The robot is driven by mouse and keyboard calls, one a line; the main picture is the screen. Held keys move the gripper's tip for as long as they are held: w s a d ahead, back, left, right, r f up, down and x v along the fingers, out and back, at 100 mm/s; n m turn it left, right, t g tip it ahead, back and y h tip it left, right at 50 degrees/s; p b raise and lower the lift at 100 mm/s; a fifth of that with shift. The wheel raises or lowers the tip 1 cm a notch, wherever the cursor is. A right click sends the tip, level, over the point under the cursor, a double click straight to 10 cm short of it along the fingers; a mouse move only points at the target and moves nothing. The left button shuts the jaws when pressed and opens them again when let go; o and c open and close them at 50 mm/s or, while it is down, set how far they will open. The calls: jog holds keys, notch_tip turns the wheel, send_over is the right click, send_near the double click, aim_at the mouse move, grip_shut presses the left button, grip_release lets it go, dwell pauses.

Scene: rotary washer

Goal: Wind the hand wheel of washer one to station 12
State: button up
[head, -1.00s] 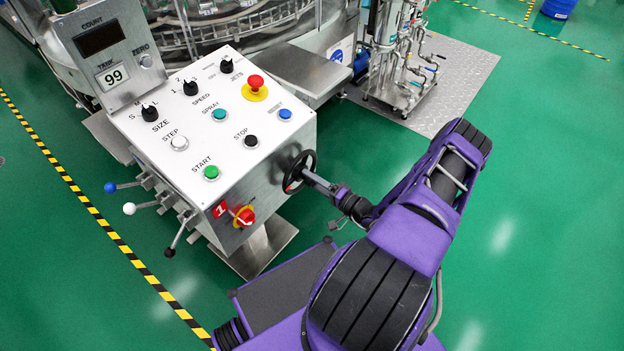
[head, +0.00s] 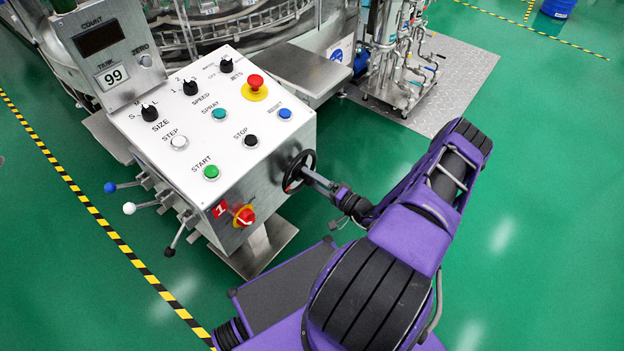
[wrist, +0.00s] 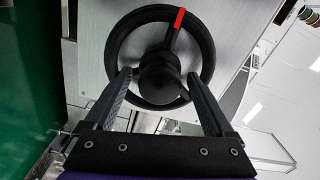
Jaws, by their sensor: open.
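The hand wheel (head: 299,171) is a black ring on the right side of washer one's control box (head: 262,192), which carries a red plate marked 1 (head: 220,209). In the wrist view the wheel (wrist: 111,48) shows face-on, with a red mark (wrist: 179,18) on its rim at the top, a little right of centre. My gripper (wrist: 160,84) is open; its two fingers lie left and right of the black hub (wrist: 160,78), apart from it. The fingertips overlap the lower part of the ring in the picture; whether they touch it I cannot tell. No station numbers are legible around the wheel.
The box's top panel has several buttons and knobs, including a red emergency button (head: 255,83). Levers with blue, white and black ends (head: 129,208) stick out at its left. A steel pipe unit (head: 402,60) stands behind. Green floor (head: 530,200) is clear at right.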

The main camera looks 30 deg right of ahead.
jog(key=v, duration=1.7)
jog(key=shift+s, duration=0.1)
